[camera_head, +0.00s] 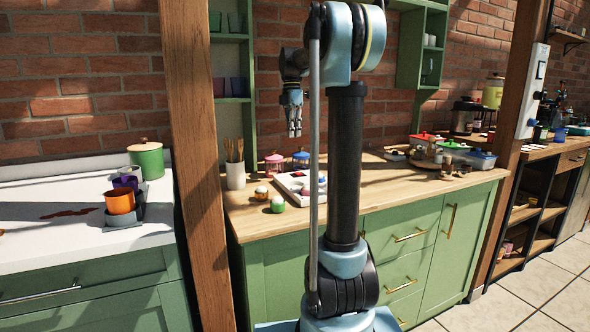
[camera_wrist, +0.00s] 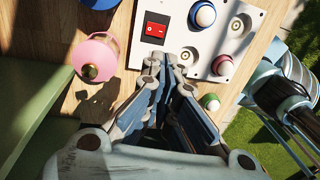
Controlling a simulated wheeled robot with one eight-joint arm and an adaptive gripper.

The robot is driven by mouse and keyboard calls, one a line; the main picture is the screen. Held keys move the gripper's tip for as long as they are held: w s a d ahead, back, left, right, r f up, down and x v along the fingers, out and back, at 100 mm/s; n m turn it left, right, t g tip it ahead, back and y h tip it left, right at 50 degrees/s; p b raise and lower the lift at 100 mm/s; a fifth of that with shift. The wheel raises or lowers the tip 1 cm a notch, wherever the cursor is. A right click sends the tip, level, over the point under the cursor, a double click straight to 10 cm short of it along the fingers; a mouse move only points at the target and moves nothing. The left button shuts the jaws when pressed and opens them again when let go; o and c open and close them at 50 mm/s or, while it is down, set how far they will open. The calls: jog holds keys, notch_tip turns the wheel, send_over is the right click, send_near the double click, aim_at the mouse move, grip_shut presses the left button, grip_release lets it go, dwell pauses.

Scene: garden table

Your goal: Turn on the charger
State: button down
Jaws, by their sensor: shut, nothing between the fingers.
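The charger (camera_wrist: 198,44) looks like a white panel with round sockets on the wooden worktop. A red rocker switch (camera_wrist: 157,27) in a black frame sits near its edge in the wrist view. Round white-topped pieces with blue (camera_wrist: 202,14) and red (camera_wrist: 222,66) rims stand in some sockets; at least one socket is empty. In the head view the charger (camera_head: 289,180) lies below my gripper (camera_head: 294,131), which hangs fingers down above the worktop. My gripper is shut and empty. In the wrist view its fingertips (camera_wrist: 163,58) appear just below the switch; contact cannot be told.
A pink-lidded jar (camera_head: 274,164) and a blue-lidded jar (camera_head: 301,159) stand behind the charger. A green-rimmed round piece (camera_head: 278,205) and another (camera_head: 261,193) sit in front. A utensil pot (camera_head: 236,177) and a wooden post (camera_head: 190,150) are left.

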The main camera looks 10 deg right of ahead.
aim_at(298, 173)
jog(key=f, duration=0.4)
jog(key=s+f, duration=0.1)
jog(key=f, duration=0.9)
jog(key=shift+s+d, duration=0.25)
jog(key=shift+s, duration=0.15)
